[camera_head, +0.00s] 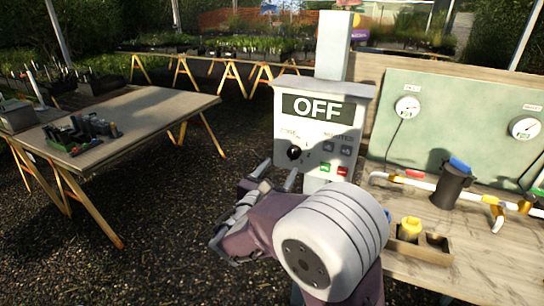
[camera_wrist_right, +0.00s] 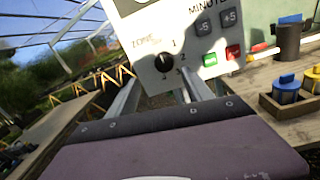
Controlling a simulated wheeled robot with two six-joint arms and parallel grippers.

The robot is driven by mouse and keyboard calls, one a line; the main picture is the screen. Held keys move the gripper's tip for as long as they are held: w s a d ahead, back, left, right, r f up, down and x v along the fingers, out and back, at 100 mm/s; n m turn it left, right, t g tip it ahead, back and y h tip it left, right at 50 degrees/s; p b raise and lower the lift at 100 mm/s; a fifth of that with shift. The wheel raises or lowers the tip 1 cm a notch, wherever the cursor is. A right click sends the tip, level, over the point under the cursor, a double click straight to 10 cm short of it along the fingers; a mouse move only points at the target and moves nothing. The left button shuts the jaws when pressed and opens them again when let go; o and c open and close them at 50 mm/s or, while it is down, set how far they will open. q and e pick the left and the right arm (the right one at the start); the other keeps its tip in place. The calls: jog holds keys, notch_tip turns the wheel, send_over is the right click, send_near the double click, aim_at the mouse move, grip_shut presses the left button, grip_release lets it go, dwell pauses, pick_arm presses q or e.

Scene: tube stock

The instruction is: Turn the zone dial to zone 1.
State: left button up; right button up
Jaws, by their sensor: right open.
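The zone dial (camera_head: 294,152) is a round black knob on the lower left of a grey control box (camera_head: 345,110) whose sign reads OFF. In the right wrist view the dial (camera_wrist_right: 164,62) has small numbers around its right and lower side, 1 uppermost. I cannot tell for sure which number its pointer faces. My right gripper (camera_head: 279,174) is open and empty, just below and in front of the dial, apart from it. In the wrist view its two fingers (camera_wrist_right: 160,88) reach toward the box, one on each side below the dial. My left gripper is not in view.
Grey minute buttons (camera_wrist_right: 217,22), a green button (camera_head: 325,169) and a red button (camera_head: 342,171) sit right of the dial. A bench (camera_head: 500,262) with pipes, a black filter (camera_head: 452,188) and a wooden tray (camera_head: 420,250) stands at right. A table (camera_head: 150,110) stands at left.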

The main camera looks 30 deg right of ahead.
aim_at(293, 154)
jog(key=x, duration=0.5)
jog(key=p+x, duration=0.1)
jog(key=x, duration=0.2)
jog(key=shift+s+d, duration=0.15)
jog(key=shift+d, duration=0.4)
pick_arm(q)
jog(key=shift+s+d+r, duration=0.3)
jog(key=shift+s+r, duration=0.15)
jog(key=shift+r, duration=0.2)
